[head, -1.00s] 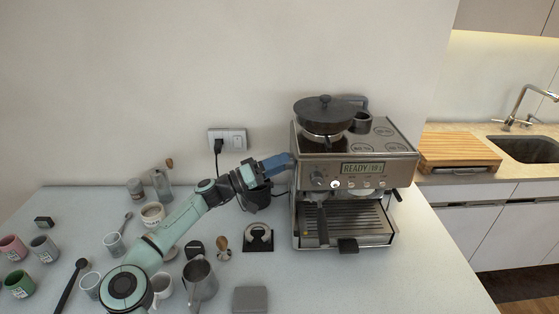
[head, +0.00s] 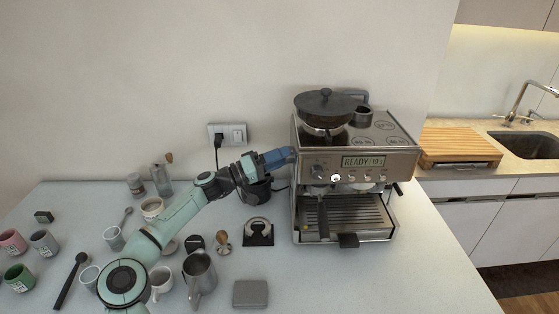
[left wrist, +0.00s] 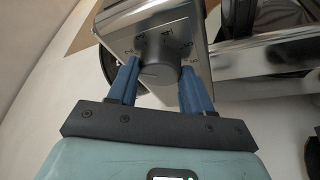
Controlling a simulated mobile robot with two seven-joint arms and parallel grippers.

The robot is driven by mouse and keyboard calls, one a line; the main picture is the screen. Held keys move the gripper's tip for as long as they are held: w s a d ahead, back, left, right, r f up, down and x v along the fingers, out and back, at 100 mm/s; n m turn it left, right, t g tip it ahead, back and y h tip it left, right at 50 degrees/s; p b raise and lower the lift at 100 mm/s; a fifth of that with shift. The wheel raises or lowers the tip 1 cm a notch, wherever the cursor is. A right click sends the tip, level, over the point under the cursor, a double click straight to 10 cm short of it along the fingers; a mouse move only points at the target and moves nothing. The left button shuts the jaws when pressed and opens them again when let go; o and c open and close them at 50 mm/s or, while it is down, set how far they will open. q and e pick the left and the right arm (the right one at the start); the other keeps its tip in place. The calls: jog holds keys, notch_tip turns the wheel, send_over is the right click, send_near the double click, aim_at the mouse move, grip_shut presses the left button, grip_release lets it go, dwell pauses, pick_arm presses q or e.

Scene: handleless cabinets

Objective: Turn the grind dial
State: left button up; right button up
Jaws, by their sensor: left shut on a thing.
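The espresso machine (head: 345,160) stands on the worktop, with a lit display (head: 363,162) reading READY and small figures. The grind dial (left wrist: 160,66) is a round dark grey knob on the machine's left side panel, with small marks around it. It shows in the left wrist view; in the head view I cannot make it out. My left gripper (head: 290,155) reaches the machine's upper left side. In the left wrist view its blue fingers (left wrist: 158,84) are shut on the dial, one on each side. My right gripper is in neither view.
Left of the machine stand a steel pitcher (head: 199,273), a tamper (head: 222,242), a grey box (head: 250,294) and several cups. A wall socket (head: 227,135) with a plugged cord is behind my arm. The worktop right of the machine is clear.

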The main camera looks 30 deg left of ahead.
pick_arm(q)
jog(key=shift+r+n+g+y, duration=0.1)
jog(key=shift+n+g+y, duration=0.2)
jog(key=shift+n, duration=0.85)
jog(key=shift+r+n+g+y, duration=0.15)
jog(key=shift+n+y, duration=0.3)
jog(key=shift+n, duration=0.65)
jog(key=shift+r+n+g+y, duration=0.15)
jog(key=shift+n+y, duration=0.2)
jog(key=shift+n, duration=0.8)
jog(key=shift+p, duration=0.3)
jog(key=o, duration=1)
jog(key=shift+f, duration=0.1)
jog(key=shift+o, duration=0.2)
jog(key=shift+s, duration=0.15)
